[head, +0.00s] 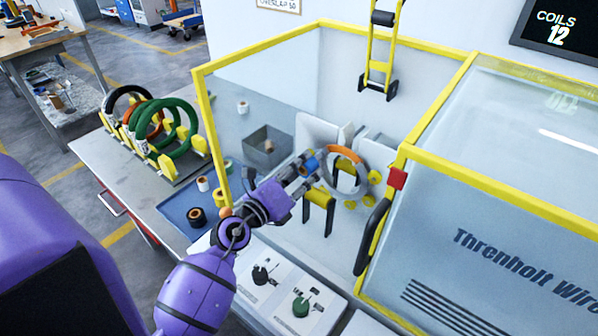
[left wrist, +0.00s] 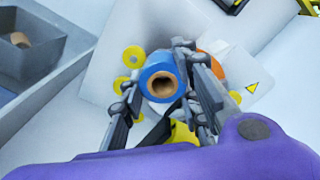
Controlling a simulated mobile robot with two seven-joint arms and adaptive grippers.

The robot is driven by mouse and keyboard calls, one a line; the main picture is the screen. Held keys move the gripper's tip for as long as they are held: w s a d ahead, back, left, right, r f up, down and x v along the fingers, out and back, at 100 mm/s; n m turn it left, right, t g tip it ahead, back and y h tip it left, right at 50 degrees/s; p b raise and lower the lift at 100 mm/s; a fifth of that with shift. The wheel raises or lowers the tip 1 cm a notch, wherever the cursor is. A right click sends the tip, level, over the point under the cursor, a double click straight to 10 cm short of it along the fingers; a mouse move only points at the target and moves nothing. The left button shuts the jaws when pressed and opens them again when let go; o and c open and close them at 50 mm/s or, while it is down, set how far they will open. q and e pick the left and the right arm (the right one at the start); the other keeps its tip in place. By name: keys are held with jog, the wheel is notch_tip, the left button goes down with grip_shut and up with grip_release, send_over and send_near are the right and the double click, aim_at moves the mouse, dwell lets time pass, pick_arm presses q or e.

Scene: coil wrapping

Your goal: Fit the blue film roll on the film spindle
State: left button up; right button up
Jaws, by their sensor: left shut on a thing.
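The blue film roll (head: 312,164) is held between the fingers of my left gripper (head: 304,168), inside the yellow-framed machine. In the left wrist view the blue film roll (left wrist: 160,71) shows end-on, with its brown cardboard core open toward the camera. A finger lies on each side of it. Just beyond it stands a grey ring with an orange section (head: 345,153), partly hidden in the left wrist view. The film spindle cannot be made out clearly in either view. My right gripper is not in view.
Yellow rollers (left wrist: 133,57) sit around the ring. A grey bin (head: 268,146) holding a brown core stands behind and left. A blue tray (head: 180,212) with several rolls and a rack of coils (head: 165,130) are left. The yellow-framed clear guard (head: 490,180) stands right.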

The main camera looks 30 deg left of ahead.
pick_arm(q)
jog(key=shift+w+d+p, duration=0.2)
jog(key=shift+w+p, duration=0.1)
jog(key=shift+w, duration=0.85)
jog(key=shift+w, duration=0.1)
jog(key=o, duration=1.2)
jog(key=shift+o, duration=0.2)
jog(key=s+a, duration=0.1)
jog(key=s, duration=1.1)
jog(key=shift+a, duration=0.35)
